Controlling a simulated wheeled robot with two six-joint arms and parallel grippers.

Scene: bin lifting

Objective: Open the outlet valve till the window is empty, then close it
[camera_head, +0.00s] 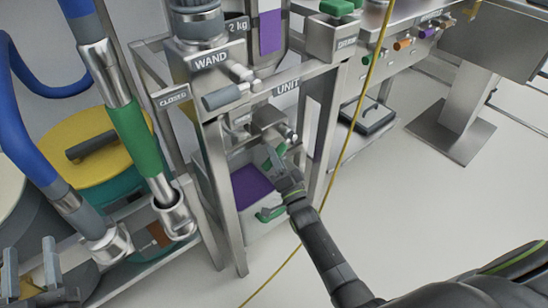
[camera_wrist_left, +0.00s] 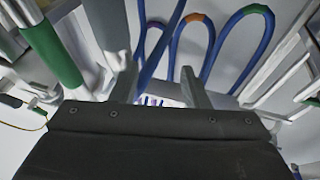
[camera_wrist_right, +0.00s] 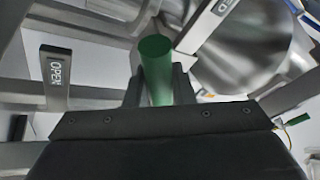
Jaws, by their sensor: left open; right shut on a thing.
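My right gripper (camera_head: 275,158) reaches into the steel frame below the UNIT label. In the right wrist view it is shut on a green handle (camera_wrist_right: 156,62), which looks like the outlet valve's. An OPEN plate (camera_wrist_right: 56,76) stands left of the handle there, apart from it. In the head view a CLOSED plate (camera_head: 173,99) is on the frame's left. A tall window (camera_head: 270,32) beside the 2 kg label shows purple. A container (camera_head: 270,229) below the gripper has purple inside. My left gripper (camera_head: 31,272) is open and empty at the lower left.
The WAND-labelled block (camera_head: 211,60) and a grey handle (camera_head: 222,97) stand above. Left are a green-sleeved wand (camera_head: 134,135), blue hoses (camera_head: 38,160) and a yellow-lidded drum (camera_head: 88,150). A yellow cable (camera_head: 345,150) crosses the view.

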